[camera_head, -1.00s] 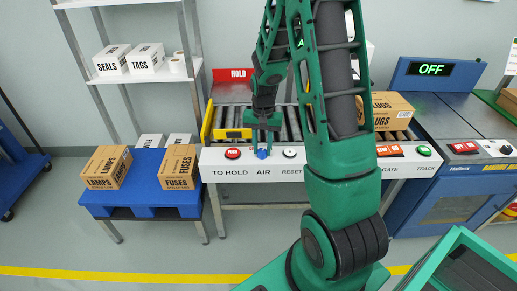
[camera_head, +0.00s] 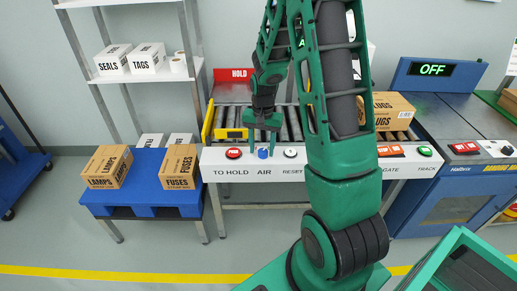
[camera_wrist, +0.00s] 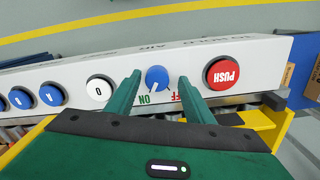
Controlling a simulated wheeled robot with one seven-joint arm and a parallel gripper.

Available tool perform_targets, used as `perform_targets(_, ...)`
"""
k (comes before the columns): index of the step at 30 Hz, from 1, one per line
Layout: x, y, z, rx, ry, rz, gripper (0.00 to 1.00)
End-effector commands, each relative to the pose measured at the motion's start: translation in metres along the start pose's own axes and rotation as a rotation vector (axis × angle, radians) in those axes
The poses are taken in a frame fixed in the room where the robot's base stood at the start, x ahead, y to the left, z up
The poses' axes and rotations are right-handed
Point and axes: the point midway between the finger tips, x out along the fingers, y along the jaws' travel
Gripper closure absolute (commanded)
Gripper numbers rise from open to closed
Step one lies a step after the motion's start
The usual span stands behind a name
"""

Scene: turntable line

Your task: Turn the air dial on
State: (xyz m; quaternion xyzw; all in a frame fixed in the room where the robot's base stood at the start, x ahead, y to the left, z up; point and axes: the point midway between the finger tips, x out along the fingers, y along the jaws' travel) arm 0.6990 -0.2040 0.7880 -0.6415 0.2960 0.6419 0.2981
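The blue air dial (camera_head: 263,153) sits on the white panel front above the word AIR. In the wrist view the dial (camera_wrist: 157,77) shows upside down, with green ON and red OFF lettering at its edge. My gripper (camera_head: 264,142) is open above and behind the dial. In the wrist view my gripper (camera_wrist: 159,77) has one finger on each side of the dial, with visible gaps between fingers and dial. Nothing is between the fingertips except the view of the dial.
The red PUSH button (camera_wrist: 222,73) is close beside one finger, and the white reset button (camera_wrist: 100,88) beside the other. Behind the panel lies a roller conveyor (camera_head: 290,118) with a yellow guard (camera_head: 208,122). A sign (camera_head: 433,69) reads OFF at right.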

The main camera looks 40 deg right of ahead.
Motion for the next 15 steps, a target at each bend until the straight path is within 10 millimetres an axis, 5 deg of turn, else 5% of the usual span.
perform_targets(8,-0.013,0.001,-0.002,0.002,0.003,0.0,0.52)
perform_targets(15,-0.056,-0.001,-0.002,0.001,0.004,-0.001,0.52)
